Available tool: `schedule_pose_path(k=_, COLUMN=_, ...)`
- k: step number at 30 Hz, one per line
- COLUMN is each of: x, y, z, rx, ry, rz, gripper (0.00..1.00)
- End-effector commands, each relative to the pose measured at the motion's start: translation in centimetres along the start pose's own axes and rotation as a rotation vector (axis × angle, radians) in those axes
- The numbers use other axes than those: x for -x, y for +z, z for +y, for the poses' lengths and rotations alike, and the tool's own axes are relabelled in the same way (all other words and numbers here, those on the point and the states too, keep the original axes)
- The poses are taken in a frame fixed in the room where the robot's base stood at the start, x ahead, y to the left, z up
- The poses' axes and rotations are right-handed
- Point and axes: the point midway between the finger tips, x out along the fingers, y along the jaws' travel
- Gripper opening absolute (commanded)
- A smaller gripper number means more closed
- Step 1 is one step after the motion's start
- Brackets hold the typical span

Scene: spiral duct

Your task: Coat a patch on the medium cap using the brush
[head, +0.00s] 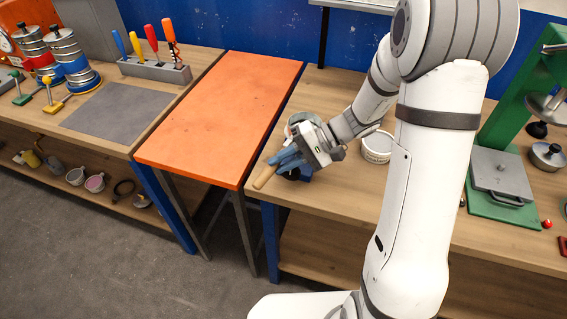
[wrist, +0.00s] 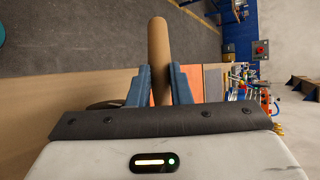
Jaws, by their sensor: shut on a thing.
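My gripper (head: 290,160) is over the near left part of the right-hand bench, close to the orange top. Its blue fingers are shut on a tan wooden handle (head: 264,177), which points down and left in the head view. In the wrist view, the handle (wrist: 158,45) stands between the two fingers (wrist: 158,85). I take it for the brush; no bristles show. Silver lidded cylinders (head: 62,45) stand in stacks at the far left. I cannot tell which thing is the medium cap.
An orange-topped table (head: 228,110) bridges two wooden benches, its top clear. A white labelled tub (head: 377,147) stands right of my gripper. A grey mat (head: 118,115) and a tool rack (head: 155,70) are on the left bench. A green press (head: 500,185) stands at right.

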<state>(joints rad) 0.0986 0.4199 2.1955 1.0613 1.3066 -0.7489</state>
Motion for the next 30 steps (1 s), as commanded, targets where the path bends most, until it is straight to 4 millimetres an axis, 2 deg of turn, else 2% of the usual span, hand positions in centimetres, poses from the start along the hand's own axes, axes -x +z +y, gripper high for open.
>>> schedule_pose_path(k=8, x=-0.2, y=-0.3, z=0.5, rx=0.000, ry=0.000, rz=0.000, gripper=0.00)
schedule_pose_path(k=20, x=-1.9, y=-1.1, z=3.5, rx=-0.002, ry=0.000, rz=0.000, gripper=0.00)
schedule_pose_path(k=30, x=-1.8, y=-0.8, z=3.3, rx=-0.004, ry=0.001, rz=0.000, gripper=0.00)
